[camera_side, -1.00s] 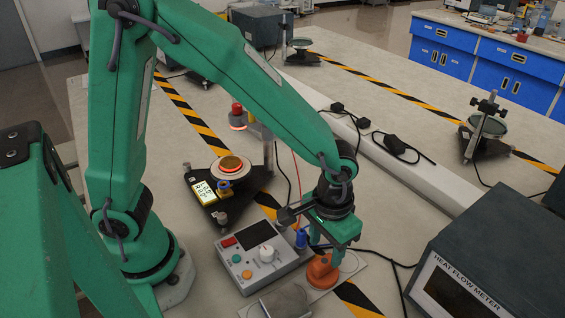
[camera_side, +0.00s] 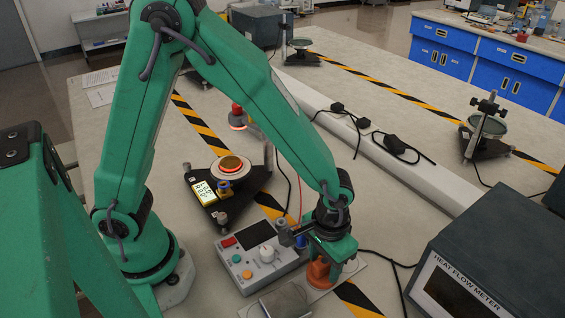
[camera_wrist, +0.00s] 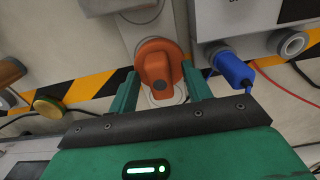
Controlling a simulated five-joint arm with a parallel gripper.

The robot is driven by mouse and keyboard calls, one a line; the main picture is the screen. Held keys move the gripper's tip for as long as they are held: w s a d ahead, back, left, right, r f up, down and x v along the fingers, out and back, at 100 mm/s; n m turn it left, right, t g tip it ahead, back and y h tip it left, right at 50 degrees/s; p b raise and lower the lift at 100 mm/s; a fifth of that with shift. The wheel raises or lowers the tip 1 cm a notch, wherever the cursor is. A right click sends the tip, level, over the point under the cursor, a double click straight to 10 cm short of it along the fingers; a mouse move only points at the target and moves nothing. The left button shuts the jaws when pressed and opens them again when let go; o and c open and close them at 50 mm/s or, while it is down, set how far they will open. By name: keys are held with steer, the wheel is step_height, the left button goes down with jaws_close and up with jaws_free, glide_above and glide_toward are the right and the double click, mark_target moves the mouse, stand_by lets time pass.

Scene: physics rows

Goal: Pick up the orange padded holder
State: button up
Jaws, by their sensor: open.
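The orange padded holder (camera_side: 319,273) stands on a light plate near the front of the bench, beside the control box. It shows whole in the wrist view (camera_wrist: 157,64), with a rounded base and a raised block. My gripper (camera_side: 325,268) is over it from above and hides part of it in the side view. In the wrist view my gripper (camera_wrist: 160,85) is open, with one green finger on each side of the holder.
The grey control box (camera_side: 258,257) with knobs stands close on the left. The dark heat flow meter (camera_side: 480,265) stands at the right. A grey pad (camera_side: 284,301) lies in front.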

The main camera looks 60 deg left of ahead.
mark_target(325, 260)
stand_by(0.3)
jaws_close()
steer(key=shift+r, duration=0.2)
steer(key=shift+r, duration=0.4)
step_height(325, 260, up, 3)
steer(key=s+d+r, duration=0.5)
steer(key=s+r, duration=0.2)
steer(key=s, duration=0.3)
steer(key=shift+s+d, duration=0.2)
